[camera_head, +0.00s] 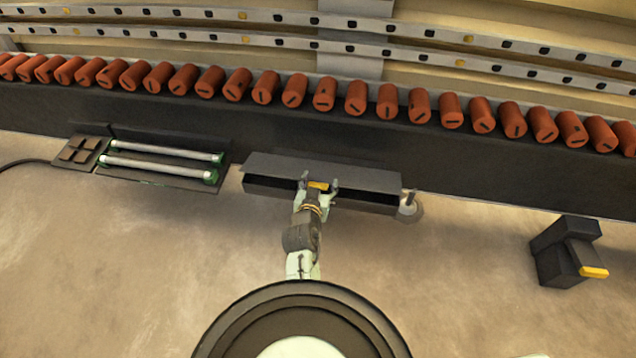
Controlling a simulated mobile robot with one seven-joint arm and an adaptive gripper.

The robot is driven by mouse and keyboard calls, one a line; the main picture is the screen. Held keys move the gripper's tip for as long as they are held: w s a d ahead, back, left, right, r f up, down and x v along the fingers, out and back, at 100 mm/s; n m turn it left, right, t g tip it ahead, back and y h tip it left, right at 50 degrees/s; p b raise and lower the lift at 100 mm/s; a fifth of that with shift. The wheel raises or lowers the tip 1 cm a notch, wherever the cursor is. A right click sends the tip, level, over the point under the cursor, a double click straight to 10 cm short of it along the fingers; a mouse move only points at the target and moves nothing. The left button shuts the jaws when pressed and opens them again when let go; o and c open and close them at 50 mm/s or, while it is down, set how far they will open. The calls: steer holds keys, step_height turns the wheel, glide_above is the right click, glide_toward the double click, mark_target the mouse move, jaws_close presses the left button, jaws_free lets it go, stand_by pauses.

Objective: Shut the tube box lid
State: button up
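A long dark box (375,180) stands in the middle against the black ledge. Its grey top panel lies over it, and a dark band shows along its front; I cannot tell how far the lid is open. A small yellow tab (318,185) is at its front. My gripper (319,183) is at this front side, its two fingers spread apart on either side of the tab. I cannot tell whether they touch it. To the left, a shallow dark open case (190,183) holds two pale tubes (165,155) with green ends.
A row of red cylinders (355,97) lines the black ledge (470,165) behind. A small round disc (411,210) sits at the box's right end. A black block (567,252) with a yellow handle (594,272) stands right. The tan floor between is clear.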

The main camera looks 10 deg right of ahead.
steer(key=shift+o, duration=1.2)
steer(key=shift+a, duration=0.15)
steer(key=shift+a+r, duration=0.1)
steer(key=shift+r, duration=0.05)
step_height(320, 180, up, 10)
